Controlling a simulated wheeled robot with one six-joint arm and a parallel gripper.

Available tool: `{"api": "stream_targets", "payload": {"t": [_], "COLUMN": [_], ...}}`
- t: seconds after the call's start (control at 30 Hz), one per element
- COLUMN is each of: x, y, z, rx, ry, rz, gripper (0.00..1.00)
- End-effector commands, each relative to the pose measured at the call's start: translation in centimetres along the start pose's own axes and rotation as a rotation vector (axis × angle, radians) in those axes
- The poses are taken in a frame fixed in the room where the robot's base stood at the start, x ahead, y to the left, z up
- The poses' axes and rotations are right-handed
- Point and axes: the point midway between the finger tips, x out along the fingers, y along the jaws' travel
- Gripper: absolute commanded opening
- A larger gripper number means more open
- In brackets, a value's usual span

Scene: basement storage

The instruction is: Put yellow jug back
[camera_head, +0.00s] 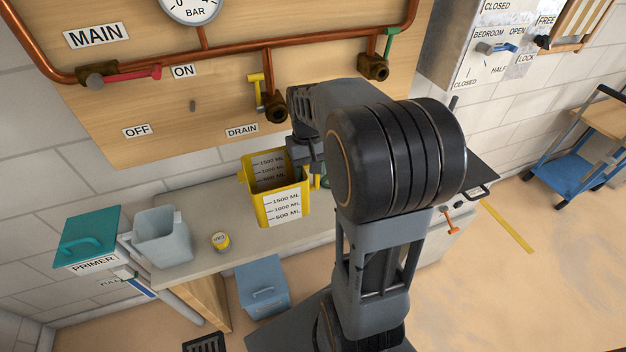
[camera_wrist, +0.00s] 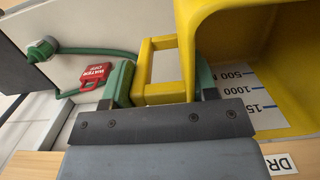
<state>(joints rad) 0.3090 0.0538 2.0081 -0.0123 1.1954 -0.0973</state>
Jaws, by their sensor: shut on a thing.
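The yellow jug (camera_head: 262,188) is upright above the grey worktop, below the drain valve. Its white labels carry ML marks. I cannot tell whether its base touches the worktop. My gripper (camera_head: 316,176) is at its right side, partly hidden by my arm. In the wrist view my gripper (camera_wrist: 163,84) has its green fingers on both sides of the jug's yellow handle (camera_wrist: 160,62), shut on it. The open mouth of the jug (camera_wrist: 186,40) shows at the upper right there.
A teal primer box (camera_head: 90,235) is at the left. Copper pipes (camera_head: 235,48) and a yellow valve lever (camera_head: 257,90) are above. A red tag (camera_wrist: 97,76) lies near a green hose.

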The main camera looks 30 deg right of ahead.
Motion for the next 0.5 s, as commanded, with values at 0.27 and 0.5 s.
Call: {"api": "stream_targets", "payload": {"t": [0.27, 0.5], "x": [3.9, 5.4], "y": [2.8, 3.7], "z": [-4.2, -5.6], "rx": [-0.003, -0.005], "ry": [-0.003, 0.001], "rz": [0.0, 0.001], "gripper": [0.0, 0.0]}}
